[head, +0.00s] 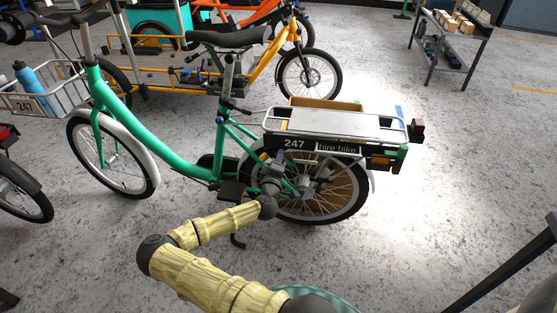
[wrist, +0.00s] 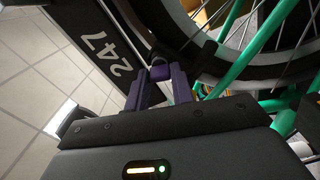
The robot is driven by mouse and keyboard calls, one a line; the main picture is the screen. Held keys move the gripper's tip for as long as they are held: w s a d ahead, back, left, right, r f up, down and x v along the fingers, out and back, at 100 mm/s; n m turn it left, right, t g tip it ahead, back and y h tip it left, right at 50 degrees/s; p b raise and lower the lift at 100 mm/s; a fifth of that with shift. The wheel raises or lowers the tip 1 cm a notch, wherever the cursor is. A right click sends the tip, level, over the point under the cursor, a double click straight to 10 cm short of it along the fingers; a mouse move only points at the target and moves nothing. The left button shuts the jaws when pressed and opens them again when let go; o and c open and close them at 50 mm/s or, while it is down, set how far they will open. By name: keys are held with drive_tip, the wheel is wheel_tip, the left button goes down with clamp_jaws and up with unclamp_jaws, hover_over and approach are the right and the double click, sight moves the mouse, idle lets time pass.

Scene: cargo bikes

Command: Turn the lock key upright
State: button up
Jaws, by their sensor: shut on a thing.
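The green hire bike (head: 150,134) stands with its rear wheel (head: 330,208) facing me. In the head view my gripper (head: 277,160) is at the front upper part of that wheel, below the 247 plate. In the wrist view my gripper (wrist: 160,84) is shut on a small purple piece (wrist: 160,72), which appears to be the lock key's head. It sits against a dark part (wrist: 172,22) beside the wheel, apparently the lock. The fingers hide most of the key, so I cannot tell its angle. In the head view my arm hides the lock.
A rear rack (head: 325,122) and the black 247 side plate (head: 318,147) are just above my gripper. Spokes and green frame tubes are close by. A yellow cargo bike (head: 262,62) stands behind.

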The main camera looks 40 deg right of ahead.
drive_tip(key=shift+f+n, duration=0.1)
drive_tip(key=shift+n, duration=1.5)
drive_tip(key=o, duration=1)
drive_tip(key=shift+a, duration=0.1)
drive_tip(key=v, duration=1.7)
drive_tip(key=shift+s+a, duration=0.1)
drive_tip(key=shift+s, duration=0.15)
